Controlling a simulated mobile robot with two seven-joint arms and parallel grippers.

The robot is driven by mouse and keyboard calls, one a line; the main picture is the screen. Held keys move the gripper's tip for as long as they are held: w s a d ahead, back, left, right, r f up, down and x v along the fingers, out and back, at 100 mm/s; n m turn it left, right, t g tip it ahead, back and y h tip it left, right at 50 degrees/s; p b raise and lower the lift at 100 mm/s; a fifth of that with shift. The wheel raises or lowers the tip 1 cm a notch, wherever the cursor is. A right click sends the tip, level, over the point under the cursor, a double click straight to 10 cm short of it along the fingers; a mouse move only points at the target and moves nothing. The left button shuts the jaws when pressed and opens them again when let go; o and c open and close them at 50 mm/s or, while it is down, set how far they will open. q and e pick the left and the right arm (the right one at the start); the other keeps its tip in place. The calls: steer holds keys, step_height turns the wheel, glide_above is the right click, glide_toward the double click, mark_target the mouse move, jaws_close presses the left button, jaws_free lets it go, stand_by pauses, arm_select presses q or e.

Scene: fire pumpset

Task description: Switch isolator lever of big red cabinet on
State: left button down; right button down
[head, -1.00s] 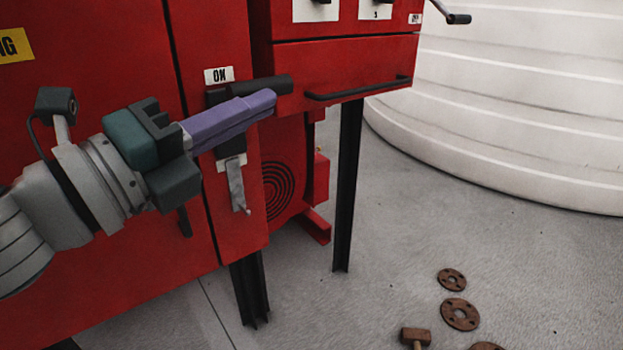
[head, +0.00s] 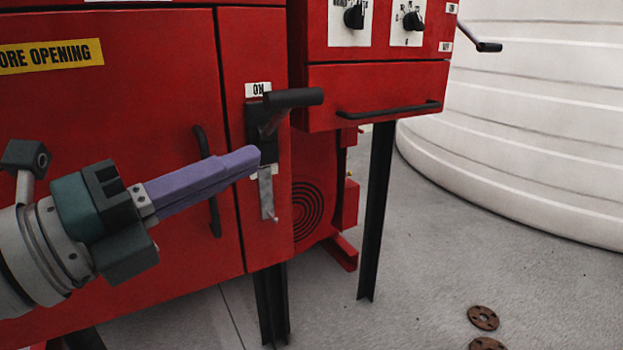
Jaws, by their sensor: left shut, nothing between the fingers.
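The big red cabinet (head: 110,130) fills the left of the head view. On its narrow right panel is the isolator lever (head: 292,98), with a black handle pointing out to the right, just below the white ON label (head: 257,89). The lever's black base plate is partly hidden behind my gripper. My left gripper (head: 255,158) has purple fingers, shut and empty, with tips a little below and left of the lever handle. They look apart from the handle. A metal hasp (head: 267,195) hangs below the lever. My right gripper is not in view.
A black door handle (head: 208,180) is behind my left fingers. A smaller red cabinet (head: 375,90) with a black bar handle (head: 388,110) and knobs stands to the right on black legs. A white tank (head: 540,120) is beyond. Rusty flanges (head: 483,318) lie on the floor.

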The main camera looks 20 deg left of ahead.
arm_select(q)
steer(key=v, duration=0.2)
steer(key=shift+s+f, duration=0.1)
steer(key=shift+s, duration=0.25)
